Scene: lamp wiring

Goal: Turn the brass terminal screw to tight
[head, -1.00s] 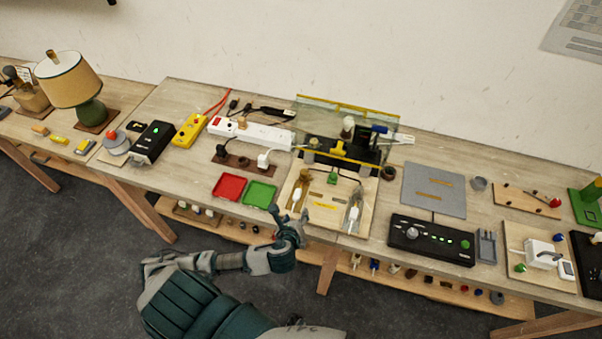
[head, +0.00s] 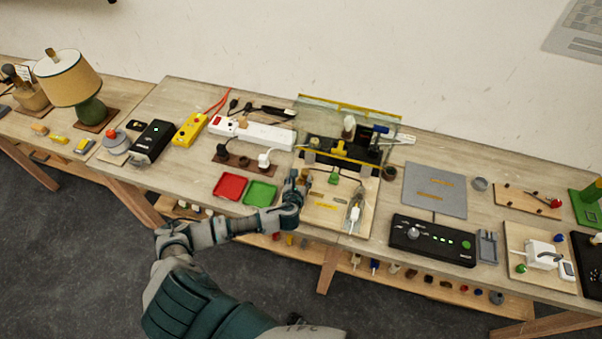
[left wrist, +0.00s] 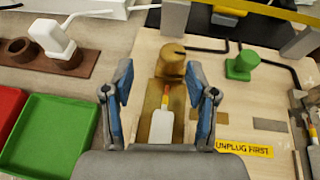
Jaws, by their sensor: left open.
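The brass terminal screw (left wrist: 172,66) looks like a short upright brass cylinder on the pale wooden board (left wrist: 222,113). A brass strip runs from it towards me, with a white piece (left wrist: 162,126) with an orange-red tip on it. My left gripper (left wrist: 160,84) is open, its blue-padded fingers on either side of the strip, with the screw just beyond the fingertips. I see no contact. In the head view my left gripper (head: 296,180) is over the left part of the board (head: 322,218) and hides the screw. My right gripper is not in view.
A green knob (left wrist: 243,65) and a yellow "UNPLUG FIRST" label (left wrist: 244,148) are right of the screw. The green tray (head: 260,193) and red tray (head: 228,187) lie left of the board. A clear yellow-edged shield (head: 348,120) stands behind it.

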